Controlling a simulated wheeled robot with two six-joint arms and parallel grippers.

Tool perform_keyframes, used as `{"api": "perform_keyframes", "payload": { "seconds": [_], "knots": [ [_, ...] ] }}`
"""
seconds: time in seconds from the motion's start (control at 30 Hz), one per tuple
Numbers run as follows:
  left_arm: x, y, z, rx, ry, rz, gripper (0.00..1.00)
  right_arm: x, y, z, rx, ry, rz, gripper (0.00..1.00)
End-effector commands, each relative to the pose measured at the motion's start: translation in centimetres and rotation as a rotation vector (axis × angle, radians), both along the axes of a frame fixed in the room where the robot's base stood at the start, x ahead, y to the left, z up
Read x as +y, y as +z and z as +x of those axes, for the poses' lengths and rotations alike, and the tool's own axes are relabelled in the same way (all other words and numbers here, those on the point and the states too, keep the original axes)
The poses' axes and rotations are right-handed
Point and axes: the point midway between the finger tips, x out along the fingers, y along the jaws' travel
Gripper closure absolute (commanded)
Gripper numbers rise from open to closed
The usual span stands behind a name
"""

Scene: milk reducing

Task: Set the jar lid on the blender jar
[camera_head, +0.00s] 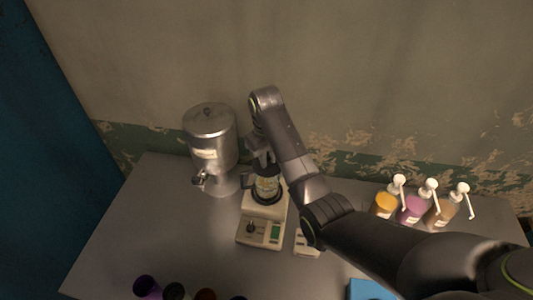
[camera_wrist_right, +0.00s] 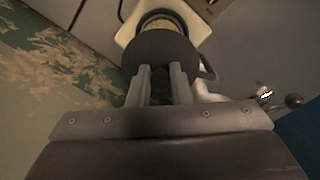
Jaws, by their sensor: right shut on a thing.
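My right gripper (camera_head: 262,160) reaches down over the blender from above. In the right wrist view its fingers (camera_wrist_right: 160,85) are shut on the dark round jar lid (camera_wrist_right: 160,50). The blender jar (camera_head: 267,187) stands upright on its pale base (camera_head: 262,231) and has a handle on its left in the head view. In the wrist view, part of the jar (camera_wrist_right: 163,17) shows beyond the lid, which hides the rest of it. I cannot tell whether the lid touches the jar rim. My left gripper is not in view.
A metal dispenser with a tap (camera_head: 210,140) stands close to the left of the blender. Several pump bottles (camera_head: 412,207) stand at the right. Dark cups (camera_head: 147,287) and a blue item (camera_head: 370,290) are at the front. The grey table (camera_head: 140,235) is clear at left.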

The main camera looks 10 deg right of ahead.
Motion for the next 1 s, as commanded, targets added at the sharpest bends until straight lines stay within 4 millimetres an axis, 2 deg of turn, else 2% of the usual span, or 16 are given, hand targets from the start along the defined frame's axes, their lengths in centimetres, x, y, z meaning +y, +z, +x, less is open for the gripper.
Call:
{"api": "perform_keyframes", "payload": {
  "seconds": [0.03, 0.17, 0.57, 1.0],
  "knots": [
    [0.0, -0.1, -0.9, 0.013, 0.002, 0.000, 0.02, 0.0, 0.0, 0.0, 0.000, 0.000, 0.000, 1.00],
    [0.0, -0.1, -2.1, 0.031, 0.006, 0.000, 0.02, 0.0, 0.0, 0.0, 0.000, 0.000, 0.000, 1.00],
    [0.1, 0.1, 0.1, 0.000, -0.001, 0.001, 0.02, 0.0, 0.0, 0.0, 0.000, 0.000, 0.000, 1.00],
    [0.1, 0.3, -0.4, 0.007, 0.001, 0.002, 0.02, 0.1, 0.0, -0.2, 0.000, 0.000, 0.000, 1.00]
  ]
}}
